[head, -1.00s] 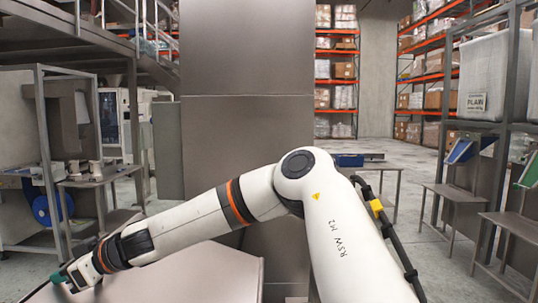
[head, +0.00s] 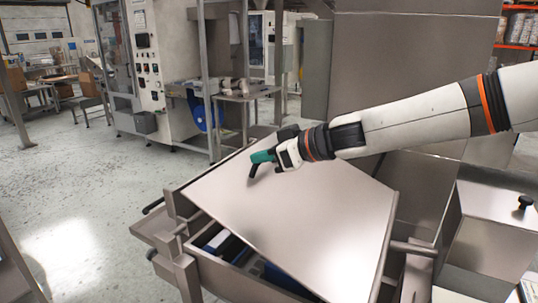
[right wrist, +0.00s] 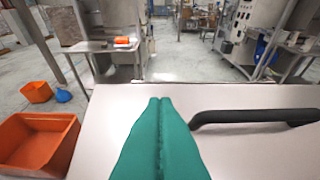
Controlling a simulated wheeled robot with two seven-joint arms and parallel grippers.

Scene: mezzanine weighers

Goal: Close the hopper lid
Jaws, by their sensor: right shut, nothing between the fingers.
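The hopper lid (head: 310,215), a flat grey metal plate, lies slanted over the hopper (head: 188,278) in the head view. A gap along its near left side shows blue and white things inside. My right gripper (head: 260,160) has teal fingers and is over the lid's far left part, by the dark handle (head: 253,172). In the right wrist view, the fingers (right wrist: 160,105) are pressed together and empty. The black bar handle (right wrist: 250,117) is to their right, apart from them. I cannot tell whether the fingertips touch the lid. My left gripper is not in view.
A grey box with a black knob (head: 525,202) stands at the right. A tall grey panel (head: 410,70) rises behind my right arm. An orange bin (right wrist: 35,140) shows at the left in the right wrist view. Open floor (head: 80,190) lies to the left.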

